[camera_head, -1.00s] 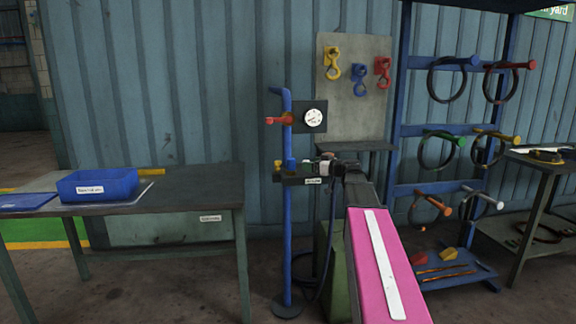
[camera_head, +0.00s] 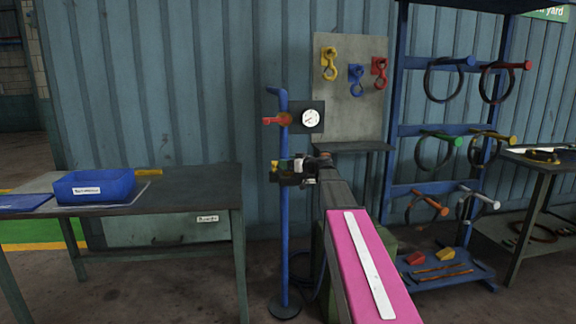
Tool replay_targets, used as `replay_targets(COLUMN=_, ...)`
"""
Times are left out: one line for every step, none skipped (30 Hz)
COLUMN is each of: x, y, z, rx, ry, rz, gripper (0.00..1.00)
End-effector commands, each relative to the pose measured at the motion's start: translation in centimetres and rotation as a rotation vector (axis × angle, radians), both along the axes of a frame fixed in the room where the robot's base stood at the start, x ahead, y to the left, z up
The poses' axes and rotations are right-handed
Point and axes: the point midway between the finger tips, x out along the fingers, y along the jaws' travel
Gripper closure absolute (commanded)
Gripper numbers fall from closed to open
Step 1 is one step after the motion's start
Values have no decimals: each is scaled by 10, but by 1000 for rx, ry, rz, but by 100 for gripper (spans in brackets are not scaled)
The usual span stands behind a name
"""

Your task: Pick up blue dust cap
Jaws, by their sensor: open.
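My arm reaches away from the camera, and my gripper (camera_head: 301,166) is at the small dark shelf (camera_head: 290,180) on the blue post. My gripper is open, small and partly lost against the dark parts there. A small yellow piece (camera_head: 275,166) stands at the shelf's left end, just left of the post. I cannot make out the blue dust cap clearly; the post is also blue, and my gripper covers part of the shelf. I cannot tell whether the fingers are around anything.
A round white gauge (camera_head: 311,118) and a red handle (camera_head: 273,121) are on the blue post (camera_head: 284,240) above the shelf. A grey board (camera_head: 350,100) with hooks stands behind. A table with a blue bin (camera_head: 95,186) is left; a blue rack (camera_head: 398,160) is right.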

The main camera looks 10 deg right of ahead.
Motion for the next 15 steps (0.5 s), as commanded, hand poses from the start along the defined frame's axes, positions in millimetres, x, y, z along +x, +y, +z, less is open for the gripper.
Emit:
replay_targets(x=3, y=3, z=0, rx=0, ry=0, rz=0, gripper=25)
replay_targets(x=3, y=3, z=0, rx=0, ry=0, rz=0, gripper=25)
replay_targets(x=3, y=3, z=0, rx=0, ry=0, rz=0, gripper=25)
replay_targets(x=3, y=3, z=0, rx=0, ry=0, rz=-1, gripper=25)
replay_targets(x=3, y=3, z=0, rx=0, ry=0, rz=-1, gripper=25)
replay_targets(x=3, y=3, z=0, rx=0, ry=0, rz=-1, gripper=25)
replay_targets(x=2, y=3, z=0, rx=0, ry=0, rz=-1, gripper=25)
replay_targets(x=2, y=3, z=0, rx=0, ry=0, rz=-1, gripper=32)
replay_targets(x=2, y=3, z=0, rx=0, ry=0, rz=-1, gripper=45)
replay_targets(x=2, y=3, z=0, rx=0, ry=0, rz=-1, gripper=55)
replay_targets(x=2, y=3, z=0, rx=0, ry=0, rz=-1, gripper=64)
replay_targets(x=2, y=3, z=0, rx=0, ry=0, rz=0, gripper=77)
replay_targets(x=2, y=3, z=0, rx=0, ry=0, rz=0, gripper=77)
replay_targets(x=2, y=3, z=0, rx=0, ry=0, rz=0, gripper=77)
replay_targets(x=2, y=3, z=0, rx=0, ry=0, rz=0, gripper=77)
